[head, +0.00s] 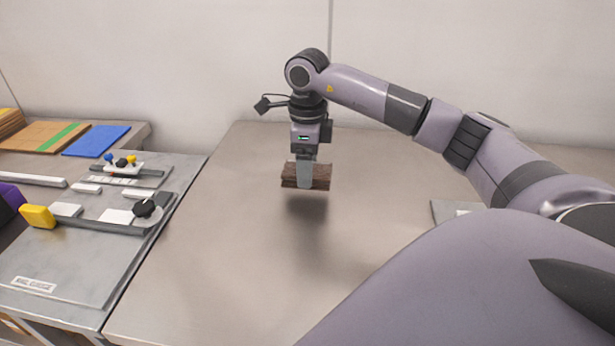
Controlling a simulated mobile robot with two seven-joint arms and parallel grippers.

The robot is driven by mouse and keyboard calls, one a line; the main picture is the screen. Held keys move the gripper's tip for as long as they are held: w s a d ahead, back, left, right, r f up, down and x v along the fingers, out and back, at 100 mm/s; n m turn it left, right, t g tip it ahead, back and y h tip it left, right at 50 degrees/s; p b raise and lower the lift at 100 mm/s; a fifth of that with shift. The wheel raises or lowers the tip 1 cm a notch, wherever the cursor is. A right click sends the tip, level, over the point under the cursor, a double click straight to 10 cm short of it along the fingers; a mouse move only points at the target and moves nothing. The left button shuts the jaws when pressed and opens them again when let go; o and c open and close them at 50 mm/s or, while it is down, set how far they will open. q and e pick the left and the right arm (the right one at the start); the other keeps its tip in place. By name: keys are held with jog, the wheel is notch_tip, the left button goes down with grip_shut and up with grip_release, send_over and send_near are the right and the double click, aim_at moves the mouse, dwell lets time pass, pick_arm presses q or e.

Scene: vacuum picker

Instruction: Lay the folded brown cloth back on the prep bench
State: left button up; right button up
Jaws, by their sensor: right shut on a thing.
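The folded brown cloth (321,176) is in the head view, a little right of a seam between benches and near the middle of the picture. My right gripper (305,183) points down and is shut on it, with a finger in front of the cloth. The cloth is held above the metal bench (230,240), with a dark shadow below it on the bench top. My left gripper is not in the picture.
A bench with a gauge-like fixture (60,265) stands at the left, holding a yellow block (38,216) and a black knob (144,208). A blue sheet (97,140) lies behind it. A grey plate (446,210) shows partly behind my right arm. The metal bench's middle is clear.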

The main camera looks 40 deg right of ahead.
jog(key=shift+f, duration=1.7)
jog(key=shift+f, duration=0.2)
jog(key=o, duration=1)
notch_tip(320, 180, up, 12)
jog(key=shift+r, duration=0.25)
